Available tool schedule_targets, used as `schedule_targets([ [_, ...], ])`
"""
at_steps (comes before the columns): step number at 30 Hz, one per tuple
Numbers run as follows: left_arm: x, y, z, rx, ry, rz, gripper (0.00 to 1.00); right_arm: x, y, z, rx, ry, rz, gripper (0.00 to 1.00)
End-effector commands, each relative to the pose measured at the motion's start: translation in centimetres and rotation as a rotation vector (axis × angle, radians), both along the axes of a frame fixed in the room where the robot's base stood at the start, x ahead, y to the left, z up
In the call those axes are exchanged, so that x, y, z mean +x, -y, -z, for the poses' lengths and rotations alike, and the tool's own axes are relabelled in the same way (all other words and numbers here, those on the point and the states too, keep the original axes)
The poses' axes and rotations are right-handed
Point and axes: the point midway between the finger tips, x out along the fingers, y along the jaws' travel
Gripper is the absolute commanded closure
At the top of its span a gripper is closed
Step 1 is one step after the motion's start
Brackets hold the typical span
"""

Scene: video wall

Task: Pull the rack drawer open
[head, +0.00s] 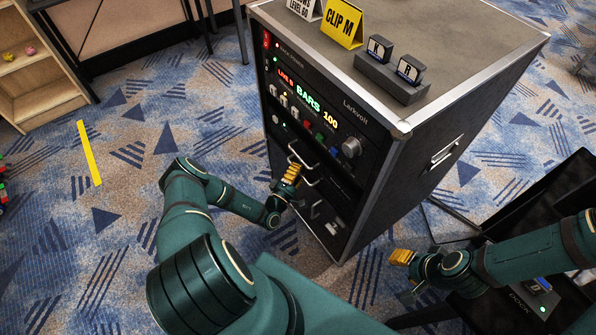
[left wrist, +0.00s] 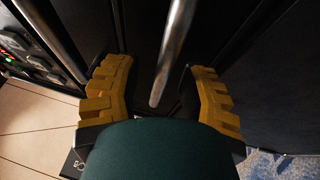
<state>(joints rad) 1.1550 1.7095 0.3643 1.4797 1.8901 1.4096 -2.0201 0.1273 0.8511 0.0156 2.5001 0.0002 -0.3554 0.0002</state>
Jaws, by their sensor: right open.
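The rack (head: 375,170) is a tall dark case with metal edges, standing right of centre in the head view. Low on its front, below the lit panels, is a dark drawer front with a metal bar handle (head: 302,155), partly hidden by my left gripper (head: 290,180). In the left wrist view, the yellow fingers of my left gripper (left wrist: 160,98) are apart, with a metal bar (left wrist: 172,50) between them and gaps on both sides. The drawer looks shut. My right gripper (head: 402,262) is open and empty, right of the rack's foot.
A lit panel (head: 318,105) with a knob is above the drawer. A yellow CLIP M sign (head: 343,25) and a block with two labelled pieces (head: 392,75) stand on the rack top. A black table (head: 540,210) is at right. Carpet at left is mostly clear.

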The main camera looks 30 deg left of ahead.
Motion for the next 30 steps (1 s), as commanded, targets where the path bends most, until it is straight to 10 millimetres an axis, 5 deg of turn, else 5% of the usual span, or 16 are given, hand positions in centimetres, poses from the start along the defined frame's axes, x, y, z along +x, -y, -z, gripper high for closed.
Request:
schedule_targets([
  [1,0.0,0.0,0.0,0.0,0.0,0.0,0.77,0.0,0.0,0.0,0.0,0.0,0.0,0.53],
  [3,0.0,0.0,0.0,0.0,0.0,0.0,1.0,0.0,0.0,0.0,0.0,0.0,0.0,0.53],
  [17,-0.8,-0.4,-0.1,-0.001,-0.001,-0.003,1.0,-0.1,0.0,-0.4,0.0,-0.001,0.0,0.53],
  [23,-3.6,-1.6,-0.2,0.0,-0.002,-0.006,1.0,-0.3,0.0,-1.6,0.001,-0.006,-0.001,0.53],
  [30,-9.2,-4.0,-0.2,0.002,-0.003,-0.008,1.0,-0.6,-0.1,-3.3,0.003,-0.014,-0.003,0.53],
])
